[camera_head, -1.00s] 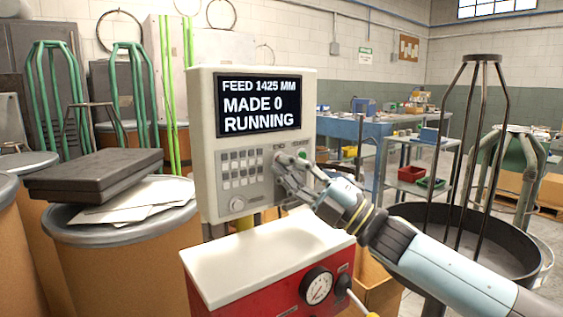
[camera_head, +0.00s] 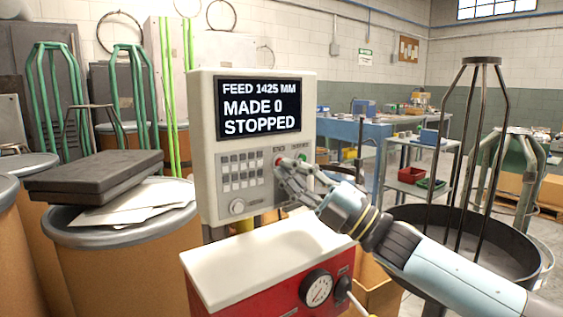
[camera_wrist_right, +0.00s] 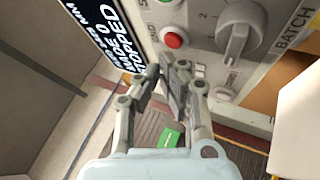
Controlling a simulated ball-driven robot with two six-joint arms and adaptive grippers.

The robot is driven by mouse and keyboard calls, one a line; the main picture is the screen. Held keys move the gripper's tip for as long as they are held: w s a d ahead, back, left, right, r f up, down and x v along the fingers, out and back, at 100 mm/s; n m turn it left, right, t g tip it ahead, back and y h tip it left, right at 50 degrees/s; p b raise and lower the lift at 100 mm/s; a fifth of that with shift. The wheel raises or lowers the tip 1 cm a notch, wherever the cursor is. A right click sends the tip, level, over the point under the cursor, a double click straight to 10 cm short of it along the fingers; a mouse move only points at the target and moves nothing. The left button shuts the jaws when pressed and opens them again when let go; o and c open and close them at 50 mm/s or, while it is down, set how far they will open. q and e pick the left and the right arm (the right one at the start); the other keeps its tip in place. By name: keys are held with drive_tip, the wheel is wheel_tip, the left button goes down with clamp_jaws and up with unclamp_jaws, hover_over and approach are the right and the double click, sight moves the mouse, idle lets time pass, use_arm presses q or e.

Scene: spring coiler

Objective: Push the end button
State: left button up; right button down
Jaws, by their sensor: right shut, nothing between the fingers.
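The red end button (camera_head: 278,161) is on the pale control panel (camera_head: 207,150), below the display and right of the keypad. In the right wrist view, the red button (camera_wrist_right: 174,40) is fully visible, with its END lettering beside it. My right gripper (camera_head: 284,167) is shut and empty, its fingertips close to the button in the head view. In the wrist view the fingertips (camera_wrist_right: 172,75) appear just below the button, with a small gap in the picture. The display (camera_head: 259,106) reads FEED 1425 MM, MADE 0, STOPPED. My left gripper is out of view.
A green button (camera_head: 302,156) sits right of the red one, partly behind my gripper. A grey knob (camera_wrist_right: 238,38) is near the red button in the wrist view. Drums (camera_head: 125,265) stand left.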

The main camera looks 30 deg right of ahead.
drive_tip(key=shift+s, duration=0.15)
drive_tip(key=s+p, duration=0.2)
drive_tip(key=s, duration=0.3)
drive_tip(key=shift+d+p, duration=0.2)
drive_tip(key=shift+p, duration=0.1)
idle(0.8)
